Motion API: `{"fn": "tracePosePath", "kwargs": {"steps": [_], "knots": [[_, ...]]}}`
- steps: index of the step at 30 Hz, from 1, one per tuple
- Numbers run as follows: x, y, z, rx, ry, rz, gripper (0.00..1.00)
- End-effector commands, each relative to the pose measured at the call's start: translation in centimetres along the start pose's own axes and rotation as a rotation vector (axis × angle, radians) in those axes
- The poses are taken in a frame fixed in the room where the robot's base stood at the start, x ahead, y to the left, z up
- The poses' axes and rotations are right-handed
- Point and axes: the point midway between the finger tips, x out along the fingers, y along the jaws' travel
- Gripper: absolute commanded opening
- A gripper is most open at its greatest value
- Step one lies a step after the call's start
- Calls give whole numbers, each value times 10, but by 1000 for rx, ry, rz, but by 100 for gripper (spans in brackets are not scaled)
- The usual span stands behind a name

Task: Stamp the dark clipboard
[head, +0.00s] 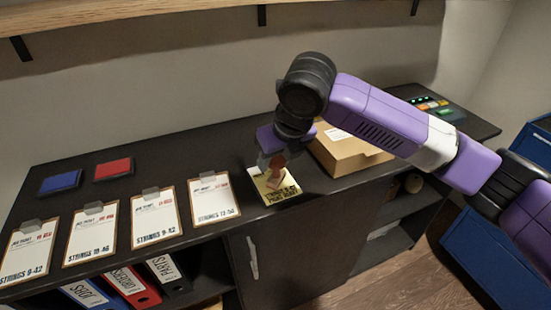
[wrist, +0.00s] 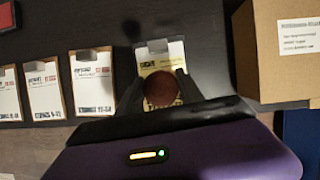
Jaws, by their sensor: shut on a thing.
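My gripper (head: 271,160) is shut on a stamp (head: 276,172), whose round brown-red knob (wrist: 161,89) sits between the fingers in the wrist view. The stamp is over a clipboard with yellow paper (head: 272,193), which also shows in the wrist view (wrist: 160,62) with a pale clip at its top. Little of this clipboard's board shows, so I cannot tell its colour well. The stamp hides part of the sheet, and I cannot tell whether its base touches the paper. A red ink pad (head: 113,168) and a blue ink pad (head: 60,182) lie at the back left.
Several brown clipboards with white sheets, such as the nearest one (head: 213,197), lie in a row to the left. A cardboard box (head: 350,153) stands close on the right. A device with lit buttons (head: 432,105) is at the far right. Binders (head: 163,269) fill the shelf below.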

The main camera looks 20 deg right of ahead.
Motion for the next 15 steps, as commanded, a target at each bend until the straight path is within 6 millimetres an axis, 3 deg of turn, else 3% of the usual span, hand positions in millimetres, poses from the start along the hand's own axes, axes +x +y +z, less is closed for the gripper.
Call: {"fn": "tracePosePath", "kwargs": {"steps": [15], "knots": [[3, 0, -2, 0, 0, 0, 18]]}}
